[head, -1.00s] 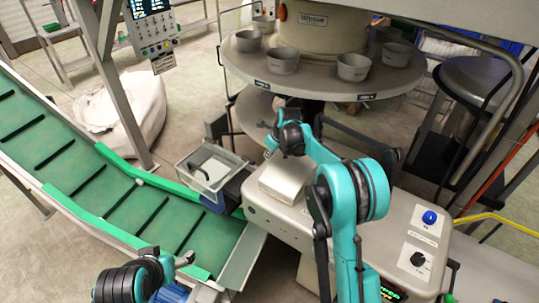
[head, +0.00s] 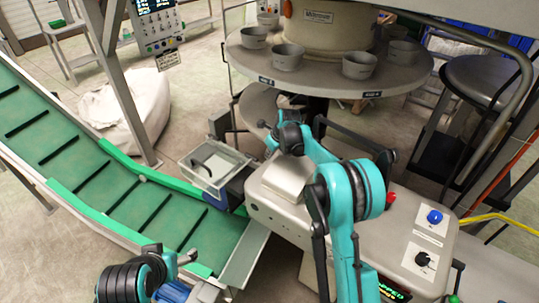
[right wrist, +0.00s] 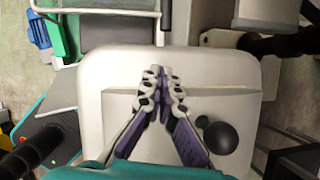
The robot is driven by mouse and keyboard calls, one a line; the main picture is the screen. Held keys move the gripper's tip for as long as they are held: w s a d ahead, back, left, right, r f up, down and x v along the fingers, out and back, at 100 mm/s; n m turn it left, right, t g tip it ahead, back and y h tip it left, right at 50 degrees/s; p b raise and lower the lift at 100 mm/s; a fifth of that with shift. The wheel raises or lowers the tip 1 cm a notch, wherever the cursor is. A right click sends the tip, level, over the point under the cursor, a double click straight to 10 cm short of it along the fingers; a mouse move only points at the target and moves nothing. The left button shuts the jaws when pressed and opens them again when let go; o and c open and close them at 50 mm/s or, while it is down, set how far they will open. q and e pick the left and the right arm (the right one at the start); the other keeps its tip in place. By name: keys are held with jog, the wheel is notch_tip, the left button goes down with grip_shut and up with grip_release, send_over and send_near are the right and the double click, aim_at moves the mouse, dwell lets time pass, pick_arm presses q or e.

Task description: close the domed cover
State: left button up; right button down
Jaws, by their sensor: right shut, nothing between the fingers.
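A pale, smooth raised cover (head: 288,181) sits on top of the beige machine in the head view; I take it to be the domed cover, but cannot tell its exact opening. In the right wrist view a pale rounded panel (right wrist: 235,75) with a raised edge fills the middle. My right gripper (right wrist: 160,72) is shut and empty in front of this panel; contact cannot be judged. In the head view its fingers are mostly hidden by my right wrist, just beyond the raised cover. My left arm is at bottom left; its fingers cannot be made out.
A clear-walled tray (head: 238,164) stands left of the machine, beside the green conveyor (head: 60,152). A round platform with several grey cups (head: 287,56) is behind. A black knob (right wrist: 220,137) stands close right of my right gripper. Blue (head: 434,216) and red (head: 391,197) buttons are at right.

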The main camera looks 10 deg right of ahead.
jog(key=v, duration=1.2)
jog(key=s+r+n+b, duration=0.2)
jog(key=s+n+b, duration=0.1)
jog(key=s+n, duration=0.75)
jog(key=s+d+f+n+t+b, duration=0.1)
jog(key=s+f+n, duration=0.3)
jog(key=s, duration=0.5)
jog(key=s+f+n+t+h+b, duration=0.1)
jog(key=s+f+n, duration=0.3)
jog(key=s+n, duration=0.4)
jog(key=s+d+f+n+h+b, duration=0.1)
jog(key=s+f+n+b, duration=0.2)
jog(key=s+n, duration=0.3)
jog(key=s+f, duration=0.1)
jog(key=s, duration=0.3)
jog(key=shift+d+t, duration=0.35)
jog(key=shift+t, duration=0.05)
